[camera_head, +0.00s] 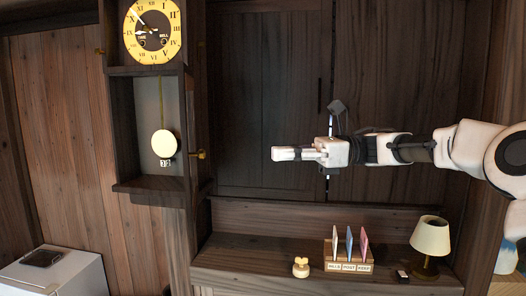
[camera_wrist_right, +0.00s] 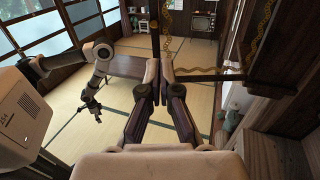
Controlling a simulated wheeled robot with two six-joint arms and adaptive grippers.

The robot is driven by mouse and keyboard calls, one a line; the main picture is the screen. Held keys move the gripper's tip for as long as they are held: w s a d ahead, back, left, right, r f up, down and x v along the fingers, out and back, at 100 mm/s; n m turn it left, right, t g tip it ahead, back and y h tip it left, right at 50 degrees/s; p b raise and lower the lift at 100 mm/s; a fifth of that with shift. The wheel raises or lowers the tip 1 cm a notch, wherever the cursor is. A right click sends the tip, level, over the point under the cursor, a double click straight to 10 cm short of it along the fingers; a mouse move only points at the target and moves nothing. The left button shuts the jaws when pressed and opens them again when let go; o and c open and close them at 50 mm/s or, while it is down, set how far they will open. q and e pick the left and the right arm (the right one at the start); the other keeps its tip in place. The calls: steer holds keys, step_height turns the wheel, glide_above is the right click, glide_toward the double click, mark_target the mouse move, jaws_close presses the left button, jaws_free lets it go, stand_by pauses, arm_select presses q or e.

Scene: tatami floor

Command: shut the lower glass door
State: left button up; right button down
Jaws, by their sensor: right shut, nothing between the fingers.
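The wall clock's lower case (camera_head: 122,135) is at the left of the head view, below the round yellow dial, with a pale pendulum disc inside. A brass knob (camera_head: 198,154) sticks out at its right side. In the wrist view a dark frame with gold ornament (camera_wrist_right: 208,76), apparently the lower glass door, stands out beyond my fingers; I cannot tell its exact angle. My right gripper (camera_head: 275,153) is shut and empty, pointing left, apart from the knob in the head view. It also shows in the wrist view (camera_wrist_right: 155,88). My left gripper (camera_wrist_right: 90,106) is small in the wrist view.
A shelf (camera_head: 235,263) below holds a small wooden object (camera_head: 301,267), a card holder (camera_head: 348,265) and a lamp (camera_head: 430,240). A white cabinet (camera_head: 60,275) stands at lower left.

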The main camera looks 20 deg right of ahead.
steer(key=s+p+x, duration=0.1)
steer(key=p+x, duration=0.5)
steer(key=x, duration=0.6)
steer(key=shift+a+r, duration=0.35)
steer(key=shift+a, duration=0.05)
